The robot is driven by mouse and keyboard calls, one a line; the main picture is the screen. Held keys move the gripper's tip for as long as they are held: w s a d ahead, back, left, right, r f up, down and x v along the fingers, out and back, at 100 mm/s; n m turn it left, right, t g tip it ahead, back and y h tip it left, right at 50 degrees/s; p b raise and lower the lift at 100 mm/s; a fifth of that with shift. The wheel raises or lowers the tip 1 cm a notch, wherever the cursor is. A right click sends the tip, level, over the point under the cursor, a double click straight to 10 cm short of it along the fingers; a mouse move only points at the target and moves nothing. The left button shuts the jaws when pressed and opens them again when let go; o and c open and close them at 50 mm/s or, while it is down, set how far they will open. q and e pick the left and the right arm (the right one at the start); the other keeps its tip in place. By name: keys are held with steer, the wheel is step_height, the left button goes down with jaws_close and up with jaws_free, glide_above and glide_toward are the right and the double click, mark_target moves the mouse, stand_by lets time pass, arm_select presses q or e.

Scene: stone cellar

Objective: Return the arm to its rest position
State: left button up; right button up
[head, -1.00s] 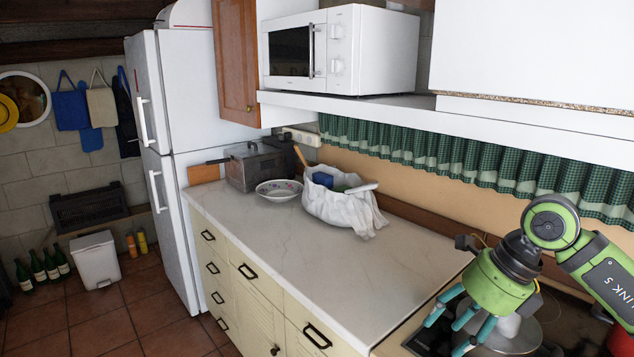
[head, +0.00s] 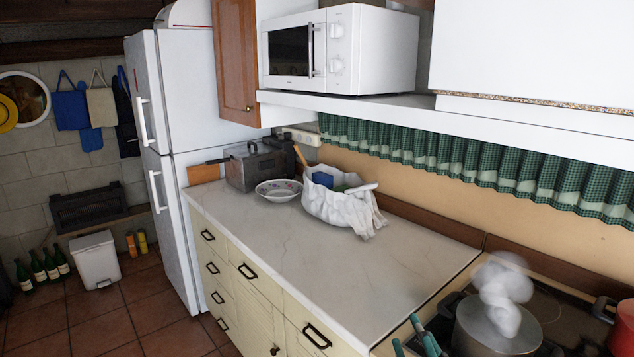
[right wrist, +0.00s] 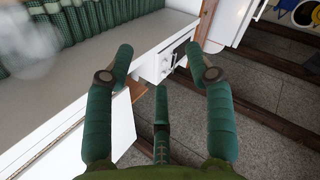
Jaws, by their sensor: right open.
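My right gripper (head: 422,340) shows only as teal fingertips at the bottom edge of the head view, low in front of the stove and left of the steaming pot. The rest of that arm is out of the head view. In the right wrist view its teal fingers (right wrist: 160,62) are spread apart with nothing between them. My left gripper is in neither view.
A lidded metal pot (head: 497,332) gives off steam on the stove; a red pot (head: 624,322) is at the right edge. The worktop (head: 370,265) is mostly clear, with a white bag (head: 340,208) and a bowl (head: 279,191) farther back. A microwave (head: 370,50) sits on the shelf above.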

steer(key=s+d+f+m+g+h, duration=0.1)
steer(key=s+d+f+m+g, duration=0.1)
steer(key=s+f+g, duration=0.45)
steer(key=s+d+f+m+g+h, duration=0.1)
steer(key=s+d+f+m, duration=0.2)
steer(key=f, duration=0.6)
steer(key=s+a+f+m+g, duration=0.1)
steer(key=s+f+g, duration=0.25)
steer(key=s, duration=0.45)
steer(key=s+a+f+g, duration=0.1)
steer(key=s+f+g, duration=0.25)
steer(key=s, duration=0.35)
step_height(320, 180, down, 23)
steer(key=s+g, duration=0.2)
steer(key=s, duration=0.1)
steer(key=s+d+f, duration=0.2)
steer(key=s+f, duration=1.3)
steer(key=shift+s+d+g, duration=0.25)
steer(key=shift+s+g, duration=0.1)
steer(key=shift+f, duration=0.1)
